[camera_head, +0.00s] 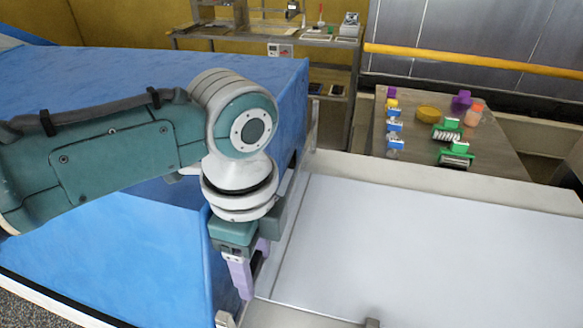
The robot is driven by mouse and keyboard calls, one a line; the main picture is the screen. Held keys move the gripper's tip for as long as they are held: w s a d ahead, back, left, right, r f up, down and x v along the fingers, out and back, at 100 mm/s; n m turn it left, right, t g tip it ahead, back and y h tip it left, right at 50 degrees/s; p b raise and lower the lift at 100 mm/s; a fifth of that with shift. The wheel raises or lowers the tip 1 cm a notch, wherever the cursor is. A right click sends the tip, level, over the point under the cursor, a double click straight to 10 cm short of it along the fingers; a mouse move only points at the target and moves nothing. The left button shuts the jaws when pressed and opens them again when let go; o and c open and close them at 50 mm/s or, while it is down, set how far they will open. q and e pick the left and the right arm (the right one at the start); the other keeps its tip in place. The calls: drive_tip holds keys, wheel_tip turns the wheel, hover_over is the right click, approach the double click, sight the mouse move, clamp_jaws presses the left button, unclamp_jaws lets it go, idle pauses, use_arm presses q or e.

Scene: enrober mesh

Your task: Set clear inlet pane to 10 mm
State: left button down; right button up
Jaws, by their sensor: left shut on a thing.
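My left gripper (252,270) points down at the right end of the large blue-covered body (130,250), beside the left edge of a flat pale surface (430,255). Its lilac fingers are shut on a thin thing, which seems to be the clear inlet pane. The pane is see-through, and I cannot make out its outline or the gap under it. The gripper and wrist hide part of this end of the blue body. My right gripper is not in view.
A metal shelf (335,50) stands behind. A yellow rail (470,59) runs along the back wall. The pale surface is clear.

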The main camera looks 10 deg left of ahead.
use_arm(q)
drive_tip(key=shift+c, duration=0.6)
unclamp_jaws()
drive_tip(key=shift+r, duration=0.1)
wheel_tip(320, 180, up, 10)
